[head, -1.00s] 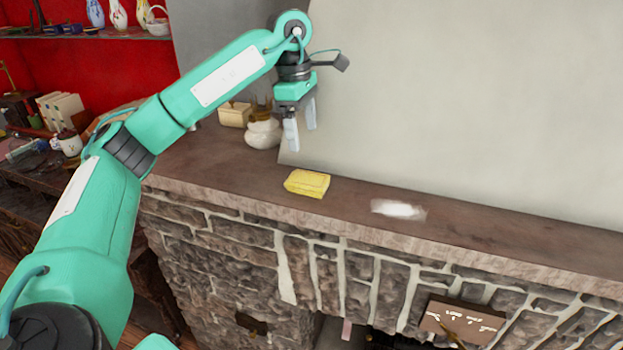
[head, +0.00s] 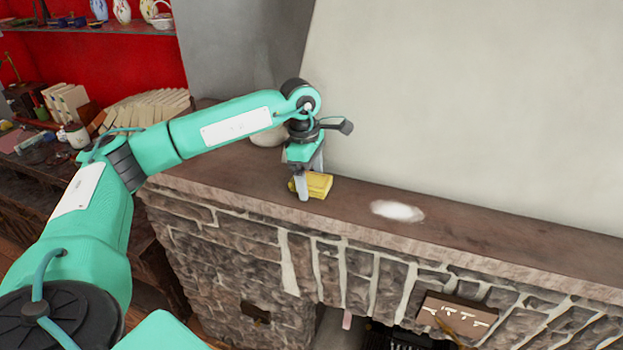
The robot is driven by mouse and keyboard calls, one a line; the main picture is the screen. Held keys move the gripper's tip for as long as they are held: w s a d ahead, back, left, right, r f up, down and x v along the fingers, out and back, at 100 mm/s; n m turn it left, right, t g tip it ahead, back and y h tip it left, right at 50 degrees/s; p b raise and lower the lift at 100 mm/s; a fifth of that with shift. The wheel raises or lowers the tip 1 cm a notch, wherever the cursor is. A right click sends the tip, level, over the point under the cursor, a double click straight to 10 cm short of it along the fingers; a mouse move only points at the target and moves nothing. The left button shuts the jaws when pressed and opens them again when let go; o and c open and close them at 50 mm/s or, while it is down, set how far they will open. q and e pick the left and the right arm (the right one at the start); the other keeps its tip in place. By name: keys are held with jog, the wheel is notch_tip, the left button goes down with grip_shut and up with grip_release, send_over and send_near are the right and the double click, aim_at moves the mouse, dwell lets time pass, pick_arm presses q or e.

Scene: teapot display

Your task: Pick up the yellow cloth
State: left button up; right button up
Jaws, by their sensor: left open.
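The yellow cloth (head: 320,184) lies folded on the brown mantel shelf (head: 480,237) above the stone fireplace, near its front edge. My left gripper (head: 308,188) points down at the cloth with its jaws open. The near finger stands in front of the cloth's left part and hides some of it. The other finger is mostly hidden, so I cannot tell whether either finger touches the cloth. My right gripper is not in view.
A white patch (head: 398,211) lies on the shelf to the right of the cloth. A whitish pot (head: 268,135) stands behind my left arm, partly hidden. The pale wall (head: 470,100) rises behind the shelf. The shelf's right part is clear.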

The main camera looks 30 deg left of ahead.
pick_arm(q)
jog(key=c, duration=1.1)
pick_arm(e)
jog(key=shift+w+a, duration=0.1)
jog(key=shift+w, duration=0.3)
pick_arm(q)
jog(key=shift+r, duration=0.1)
jog(key=shift+c, duration=0.2)
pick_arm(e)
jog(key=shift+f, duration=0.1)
pick_arm(q)
jog(key=shift+w+r+b, duration=0.1)
jog(key=shift+r+b, duration=0.3)
jog(key=shift+r, duration=0.15)
notch_tip(320, 180, up, 11)
jog(key=b, duration=0.4)
notch_tip(320, 180, up, 6)
send_over(311, 179)
jog(key=shift+r+p, duration=0.5)
jog(key=shift+r, duration=0.35)
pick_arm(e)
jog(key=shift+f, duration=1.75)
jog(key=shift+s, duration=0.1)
